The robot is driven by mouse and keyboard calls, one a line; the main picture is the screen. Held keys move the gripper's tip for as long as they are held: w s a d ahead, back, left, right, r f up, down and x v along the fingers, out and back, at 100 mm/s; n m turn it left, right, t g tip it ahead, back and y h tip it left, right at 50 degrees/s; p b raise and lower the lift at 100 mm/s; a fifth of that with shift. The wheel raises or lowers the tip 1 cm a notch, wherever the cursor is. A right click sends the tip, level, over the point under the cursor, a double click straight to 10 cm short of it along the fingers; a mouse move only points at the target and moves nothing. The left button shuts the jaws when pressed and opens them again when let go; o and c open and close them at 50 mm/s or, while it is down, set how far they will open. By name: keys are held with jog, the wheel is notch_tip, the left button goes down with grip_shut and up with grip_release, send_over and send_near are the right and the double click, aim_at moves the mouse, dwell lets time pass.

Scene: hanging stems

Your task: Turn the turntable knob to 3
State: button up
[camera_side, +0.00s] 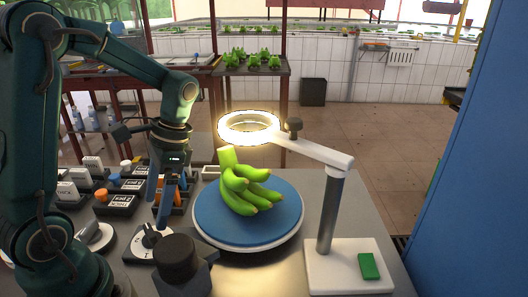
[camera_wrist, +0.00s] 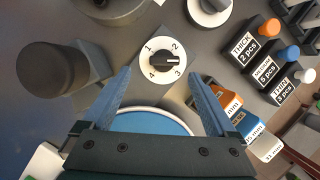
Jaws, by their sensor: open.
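The turntable knob (camera_wrist: 163,63) is black and round, on a white plate marked 1 to 4, in the middle of the wrist view. Its white mark points right, between 2 and 3. In the side view the knob (camera_side: 150,240) is small, at the front of the grey table. My gripper (camera_wrist: 160,75) has its blue fingers spread on either side of the knob plate, empty. In the side view my gripper (camera_side: 158,213) points down above the knob; I cannot tell whether it touches. The blue turntable (camera_side: 213,224) carries green bananas (camera_side: 245,188).
A black cylinder on a dark block (camera_side: 180,258) stands close beside the knob. A lit ring lamp (camera_side: 249,127) hangs over the turntable from a post (camera_side: 331,210) on a white base. Labelled blocks with coloured knobs (camera_side: 115,202) fill the table's left. A white-based dial (camera_wrist: 209,9) is nearby.

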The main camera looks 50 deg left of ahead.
aim_at(150, 230)
jog(key=shift+w+a+f+n, duration=0.1)
jog(key=shift+a+f+n, duration=0.2)
jog(key=shift+a, duration=0.05)
jog(key=shift+a+f+g+h, duration=0.2)
jog(key=shift+g+h, duration=0.1)
jog(key=shift+x, duration=2.6)
jog(key=c, duration=1.4)
jog(key=shift+o, duration=0.2)
jog(key=shift+r, duration=0.1)
jog(key=m+y, duration=0.1)
jog(key=m, duration=0.2)
jog(key=shift+d+m, duration=0.1)
jog(key=shift+m, duration=0.2)
jog(key=shift+m+t+y, duration=0.7)
jog(key=shift+m+y, duration=0.1)
jog(key=shift+m, duration=1)
